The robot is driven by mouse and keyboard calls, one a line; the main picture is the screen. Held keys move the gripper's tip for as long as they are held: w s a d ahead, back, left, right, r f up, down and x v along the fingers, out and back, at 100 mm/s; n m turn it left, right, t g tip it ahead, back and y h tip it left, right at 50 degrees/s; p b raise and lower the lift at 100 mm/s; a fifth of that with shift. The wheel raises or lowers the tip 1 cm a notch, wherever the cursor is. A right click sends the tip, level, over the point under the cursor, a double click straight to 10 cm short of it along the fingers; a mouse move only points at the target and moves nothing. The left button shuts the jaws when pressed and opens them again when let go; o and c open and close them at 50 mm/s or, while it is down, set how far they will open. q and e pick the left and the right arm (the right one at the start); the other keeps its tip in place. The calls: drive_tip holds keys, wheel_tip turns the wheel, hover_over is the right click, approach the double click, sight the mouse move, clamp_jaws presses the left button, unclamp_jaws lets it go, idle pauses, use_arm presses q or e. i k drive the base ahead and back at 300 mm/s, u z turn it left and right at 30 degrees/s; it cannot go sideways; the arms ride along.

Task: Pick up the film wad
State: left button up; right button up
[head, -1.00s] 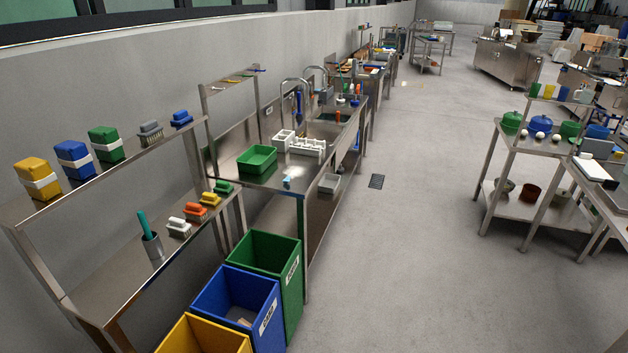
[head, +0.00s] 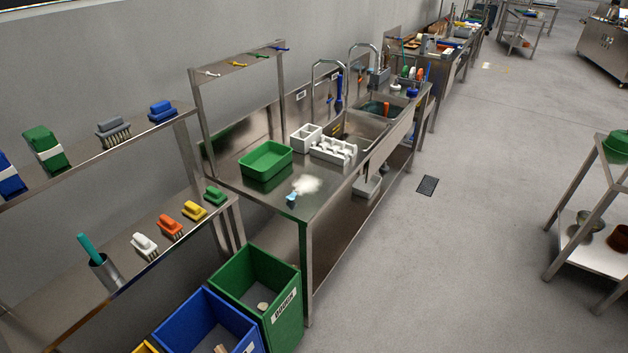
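A small light-blue crumpled piece (head: 291,199), which looks like the film wad, lies on the steel sink table (head: 321,201) near its front left corner. It is too small to make out its exact form. A whitish patch beside it could be glare on the steel or something pale; I cannot tell. A green tray (head: 266,161) sits just behind it to the left. Neither of my grippers shows in the head view.
Green (head: 284,318), blue (head: 247,341) and yellow bins stand below the table's near end. A shelf rack (head: 192,112) with brushes is on the left. White holders (head: 306,137) stand by the sink. The floor (head: 440,270) to the right is clear, with a drain grate (head: 428,186).

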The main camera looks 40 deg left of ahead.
sight(290, 198)
drive_tip(key=i, duration=2.15)
drive_tip(key=u, duration=3.1)
drive_tip(key=i, duration=0.5)
drive_tip(key=z, duration=0.05)
